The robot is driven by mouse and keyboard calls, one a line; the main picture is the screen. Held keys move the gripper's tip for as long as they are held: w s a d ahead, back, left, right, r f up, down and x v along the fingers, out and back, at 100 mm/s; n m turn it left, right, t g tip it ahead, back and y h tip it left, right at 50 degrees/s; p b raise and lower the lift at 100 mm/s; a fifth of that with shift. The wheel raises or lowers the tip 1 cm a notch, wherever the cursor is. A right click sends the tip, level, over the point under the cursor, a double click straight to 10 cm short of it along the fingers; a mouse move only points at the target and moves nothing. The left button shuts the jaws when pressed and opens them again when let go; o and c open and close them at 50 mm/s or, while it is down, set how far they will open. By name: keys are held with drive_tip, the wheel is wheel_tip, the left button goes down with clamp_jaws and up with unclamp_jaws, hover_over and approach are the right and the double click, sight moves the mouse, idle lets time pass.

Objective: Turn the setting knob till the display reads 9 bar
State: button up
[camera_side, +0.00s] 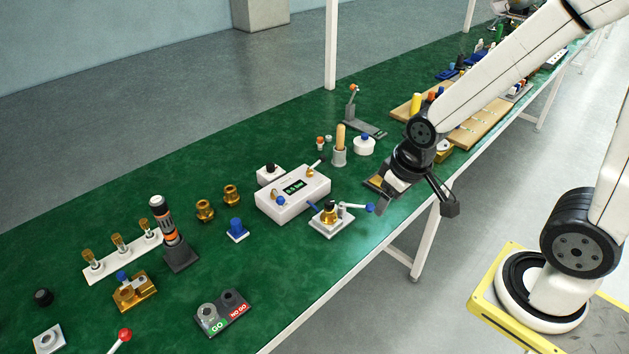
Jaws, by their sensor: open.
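The white control box (292,197) stands on the green table in the middle of the view. Its small dark display (294,187) shows green characters that end in "bar"; the digits are too small to read surely. A small brass fitting with a pale lever (312,172) is on the box's right end, and another small brass and grey part (277,195) is at its left. I cannot tell which is the setting knob. My gripper (384,204) is open and empty, to the right of the box near the table's front edge, clear of both parts.
A white fixture with a brass part and a blue-tipped handle (332,221) stands between the box and my gripper. A grey holder with a wooden handle (340,152) and a white pot (364,146) are behind. The GO/NO GO block (223,314) is front left.

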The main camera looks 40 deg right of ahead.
drive_tip(key=shift+o, duration=0.3)
drive_tip(key=n+g, duration=0.2)
drive_tip(key=n, duration=1.1)
approach(329, 203)
drive_tip(key=shift+s+a+f, duration=0.15)
drive_tip(key=shift+s+f, duration=0.05)
drive_tip(key=shift+w+d+f+n+g, duration=0.2)
drive_tip(key=shift+w+f+n+g, duration=0.1)
drive_tip(key=shift+w+f, duration=0.2)
drive_tip(key=shift+f, duration=0.1)
drive_tip(key=shift+f, duration=3.75)
clamp_jaws()
